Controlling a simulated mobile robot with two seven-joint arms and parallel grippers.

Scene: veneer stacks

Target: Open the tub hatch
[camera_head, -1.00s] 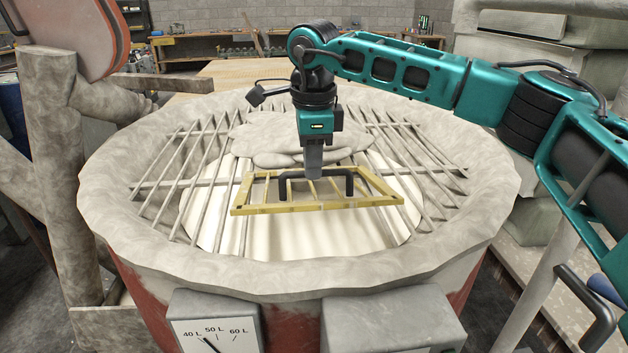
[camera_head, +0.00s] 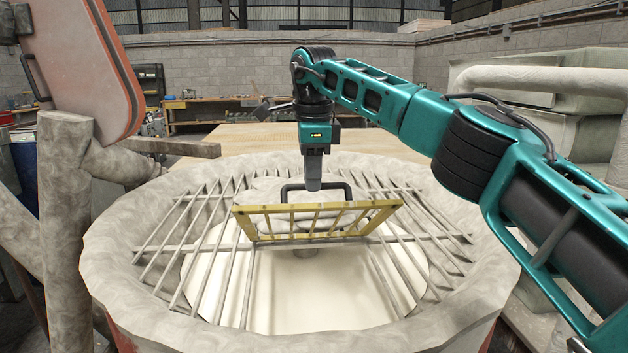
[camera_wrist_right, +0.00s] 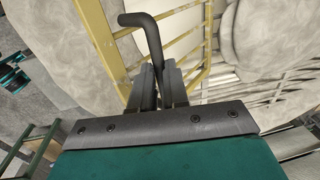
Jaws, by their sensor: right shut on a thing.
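The tub hatch is a yellow barred frame (camera_head: 385,213) with a black handle (camera_head: 290,188), set in the grille of the round tub (camera_head: 120,245). It is tilted up, with the handle edge raised above the grille. My right gripper (camera_head: 313,186) points down and is shut on the handle. In the right wrist view, the fingers (camera_wrist_right: 158,88) close around the black handle bar (camera_wrist_right: 143,22), with the yellow bars (camera_wrist_right: 120,55) beside it. Below the hatch, the pale inside of the tub (camera_head: 320,295) shows. My left gripper is not in view.
Grey grille bars (camera_head: 215,225) surround the opening. A thick post (camera_head: 65,220) and a raised red-edged lid (camera_head: 85,60) stand at the left. A pale pipe and machine (camera_head: 540,85) stand at the right, behind my arm. A workbench (camera_head: 205,110) lies far back.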

